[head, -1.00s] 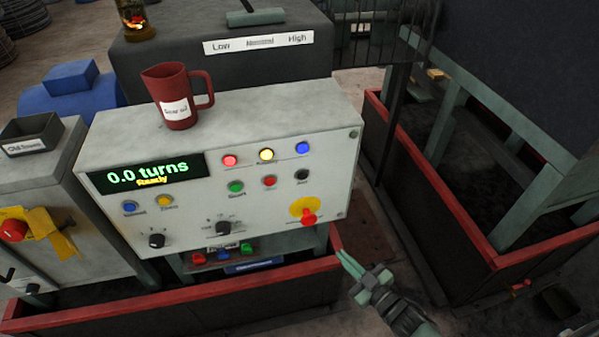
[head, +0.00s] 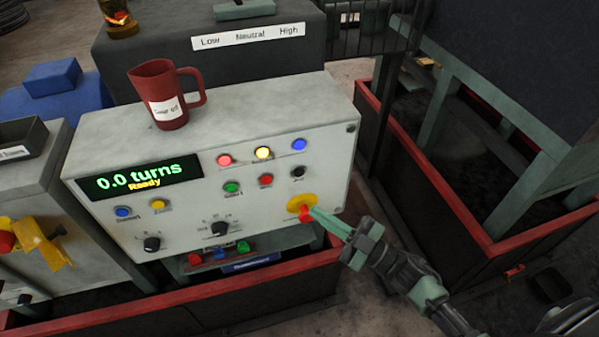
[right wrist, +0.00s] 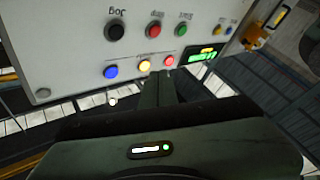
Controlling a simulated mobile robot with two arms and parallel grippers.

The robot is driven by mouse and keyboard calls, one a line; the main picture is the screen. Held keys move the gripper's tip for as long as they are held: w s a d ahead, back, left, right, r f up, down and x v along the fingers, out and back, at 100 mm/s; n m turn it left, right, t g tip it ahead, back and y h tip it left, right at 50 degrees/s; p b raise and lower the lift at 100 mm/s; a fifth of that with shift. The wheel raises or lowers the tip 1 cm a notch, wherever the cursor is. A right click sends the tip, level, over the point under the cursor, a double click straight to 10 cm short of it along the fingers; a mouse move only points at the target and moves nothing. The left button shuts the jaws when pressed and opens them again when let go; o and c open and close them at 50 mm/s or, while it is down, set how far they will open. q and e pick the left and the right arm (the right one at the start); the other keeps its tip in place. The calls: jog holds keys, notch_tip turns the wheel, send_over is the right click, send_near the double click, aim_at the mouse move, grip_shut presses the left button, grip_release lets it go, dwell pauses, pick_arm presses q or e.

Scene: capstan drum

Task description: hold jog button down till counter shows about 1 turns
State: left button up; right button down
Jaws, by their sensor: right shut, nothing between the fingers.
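The grey control panel (head: 215,190) carries a dark display (head: 140,178) reading "0.0 turns" and "Ready". The black jog button (head: 298,172) is at the right end of the button row; in the right wrist view it shows upside down, labelled "Jog" (right wrist: 114,32). My right gripper (head: 315,213) is shut and empty, its tips in front of the panel's lower right, below the jog button. In the head view they overlap the edge of the red stop knob on its yellow plate (head: 303,206); I cannot tell whether they touch. The fingers also show in the right wrist view (right wrist: 158,85). My left gripper is out of view.
The green start button (head: 232,188) and red stop button (head: 265,180) sit left of jog. Red, yellow and blue lamps are above them. A red jug (head: 168,100) stands on the panel's top. A red-edged frame (head: 470,225) stands to the right.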

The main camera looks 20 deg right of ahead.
aim_at(299, 172)
jog(key=w+b, duration=0.3)
jog(key=w, duration=0.5)
jog(key=shift+w+a, duration=0.15)
jog(key=shift+w, duration=0.25)
jog(key=shift+w, duration=0.15)
dwell(1.6)
jog(key=shift+w, duration=0.3)
